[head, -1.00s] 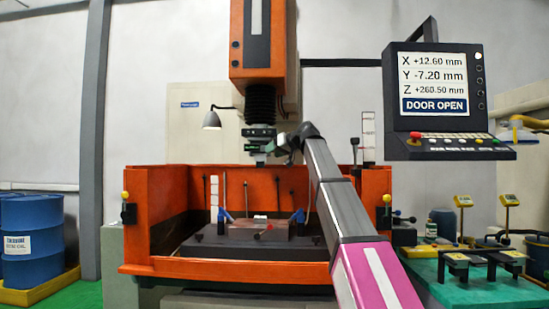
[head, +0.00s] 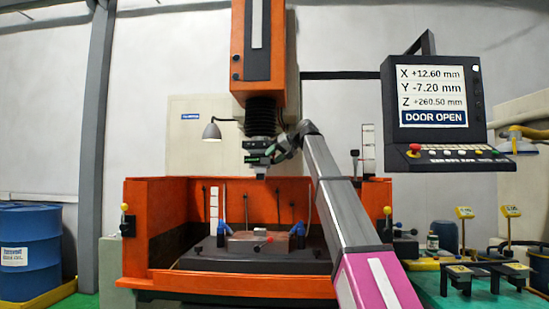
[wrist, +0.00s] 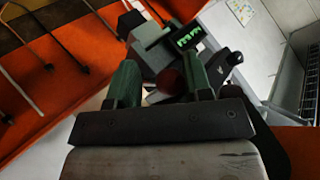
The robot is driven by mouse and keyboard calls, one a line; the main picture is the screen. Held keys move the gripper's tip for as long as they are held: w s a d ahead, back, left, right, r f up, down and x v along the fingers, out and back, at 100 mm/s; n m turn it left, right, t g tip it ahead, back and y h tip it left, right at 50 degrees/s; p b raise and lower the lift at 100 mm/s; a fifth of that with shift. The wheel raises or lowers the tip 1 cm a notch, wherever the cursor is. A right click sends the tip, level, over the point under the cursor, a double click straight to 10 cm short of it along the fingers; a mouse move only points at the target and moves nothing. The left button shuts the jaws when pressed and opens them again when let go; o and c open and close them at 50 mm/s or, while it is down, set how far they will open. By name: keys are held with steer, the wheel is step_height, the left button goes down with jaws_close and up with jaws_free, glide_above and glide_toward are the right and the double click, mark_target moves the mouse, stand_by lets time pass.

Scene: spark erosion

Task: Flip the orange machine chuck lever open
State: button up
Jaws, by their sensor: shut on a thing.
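The orange machine's head (head: 265,50) hangs over the work tank, with the dark chuck (head: 259,145) at its lower end. In the wrist view the chuck (wrist: 150,45) is a grey and black block with a small green-lit label. My gripper (head: 274,153) is at the chuck's right side. In the wrist view, the green fingers of my gripper (wrist: 168,85) are closed around a dark red round knob (wrist: 170,82), apparently the end of the chuck lever. The rest of the lever is mostly hidden by the fingers, and its angle cannot be told.
The orange tank (head: 155,225) below holds a workpiece (head: 255,243) between blue clamps. A control panel (head: 435,105) reading DOOR OPEN stands right of my arm. A green bench (head: 455,297) with tools is at lower right, a blue drum (head: 30,250) at left.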

steer(key=shift+w+r, duration=0.25)
steer(key=shift+r, duration=0.05)
steer(key=o, duration=1.2)
steer(key=shift+o, duration=0.5)
steer(key=shift+f, duration=0.1)
steer(key=shift+s+f, duration=0.1)
steer(key=v, duration=1)
steer(key=shift+s+d+r, duration=0.25)
